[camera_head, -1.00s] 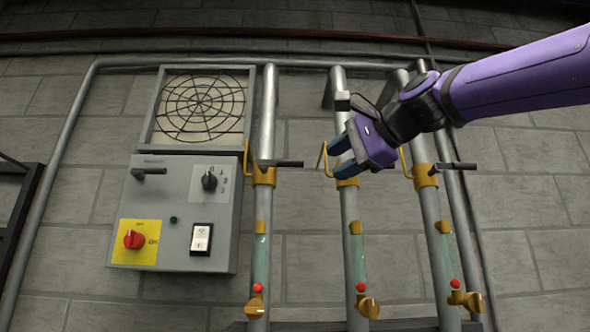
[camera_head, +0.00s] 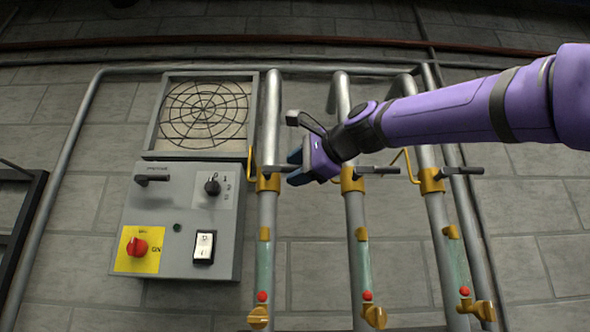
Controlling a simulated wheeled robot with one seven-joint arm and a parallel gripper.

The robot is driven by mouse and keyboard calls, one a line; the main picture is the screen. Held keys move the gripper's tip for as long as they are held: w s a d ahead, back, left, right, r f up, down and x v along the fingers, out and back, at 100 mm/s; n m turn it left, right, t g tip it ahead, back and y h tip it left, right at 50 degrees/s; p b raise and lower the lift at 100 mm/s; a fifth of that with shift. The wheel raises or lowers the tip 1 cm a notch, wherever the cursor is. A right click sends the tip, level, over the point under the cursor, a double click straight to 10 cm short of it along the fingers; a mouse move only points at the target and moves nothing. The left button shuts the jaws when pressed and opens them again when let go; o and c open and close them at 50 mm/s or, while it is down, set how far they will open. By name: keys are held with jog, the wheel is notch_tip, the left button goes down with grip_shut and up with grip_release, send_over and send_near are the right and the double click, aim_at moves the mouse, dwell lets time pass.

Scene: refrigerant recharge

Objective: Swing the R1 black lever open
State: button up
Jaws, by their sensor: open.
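Three vertical pipes each carry a yellow valve with a black lever sticking out to the right. The left pipe's black lever (camera_head: 274,168), the middle one (camera_head: 378,170) and the right one (camera_head: 462,171) all look horizontal. I can read no R1 label on any of them. My gripper (camera_head: 293,168) is open, with its blue fingertips at the right end of the left lever. The lever's tip is partly hidden by the fingers. I cannot tell whether the fingers touch it or only stand in front of it. The yellow valve body (camera_head: 268,183) is just left of my gripper.
A grey control box (camera_head: 182,220) with a red knob (camera_head: 137,246) stands left of the pipes, below a round fan grille (camera_head: 204,113). A yellow bracket (camera_head: 404,163) stands up beside the right valve. My arm crosses in front of the middle and right pipes.

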jog(key=shift+w+a, duration=0.2)
grip_shut()
